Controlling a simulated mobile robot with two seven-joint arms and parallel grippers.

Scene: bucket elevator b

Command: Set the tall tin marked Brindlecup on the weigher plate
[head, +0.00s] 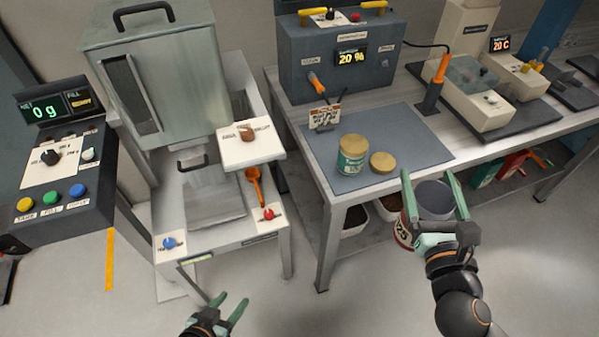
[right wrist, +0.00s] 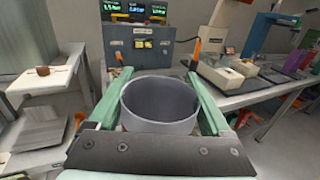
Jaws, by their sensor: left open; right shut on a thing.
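My right gripper (head: 435,205) is shut on a tall, open-topped grey tin (head: 434,197) and holds it upright in front of the bench. Its red and white label shows "25"; I cannot read the name Brindlecup. In the right wrist view the tin (right wrist: 160,102) sits between both fingers and looks empty. A grey plate (head: 215,195), apparently the weigher plate, lies under the steel hopper at left, well away from the tin. A display (head: 45,108) there reads 0 g. My left gripper (head: 226,308) is open and empty at the bottom, below the weigher stand.
A teal-labelled tin (head: 351,156) with a gold lid and a loose gold lid (head: 383,162) lie on the blue-grey mat (head: 415,130). An orange scoop (head: 254,187) and a white shelf (head: 251,142) are right of the weigher plate. The steel hopper (head: 185,80) overhangs it.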

